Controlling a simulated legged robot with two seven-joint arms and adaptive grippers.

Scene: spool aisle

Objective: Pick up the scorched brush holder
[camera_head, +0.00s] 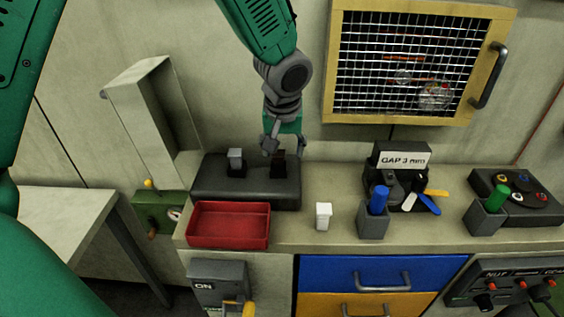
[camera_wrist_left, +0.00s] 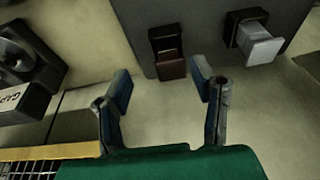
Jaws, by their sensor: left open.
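The scorched brush holder (camera_head: 278,158) is a small dark brown-black block, standing in the black base (camera_head: 255,190) on the counter. In the left wrist view it shows as a dark socket with a brownish block (camera_wrist_left: 172,68). A pale grey holder (camera_head: 236,156) stands to its left on the same base; it also shows in the wrist view (camera_wrist_left: 262,48). My left gripper (camera_head: 284,148) is open, its fingers above and around the dark holder in the head view. In the wrist view, the gap between the fingertips (camera_wrist_left: 160,80) is empty and the holder lies just beyond it.
A red tray (camera_head: 229,243) sits in front of the base. A white block (camera_head: 323,216), a grey cup with a blue piece (camera_head: 373,222) and a gauge labelled GAP (camera_head: 402,160) stand to the right. A mesh cabinet (camera_head: 412,65) hangs on the wall to the right of my arm.

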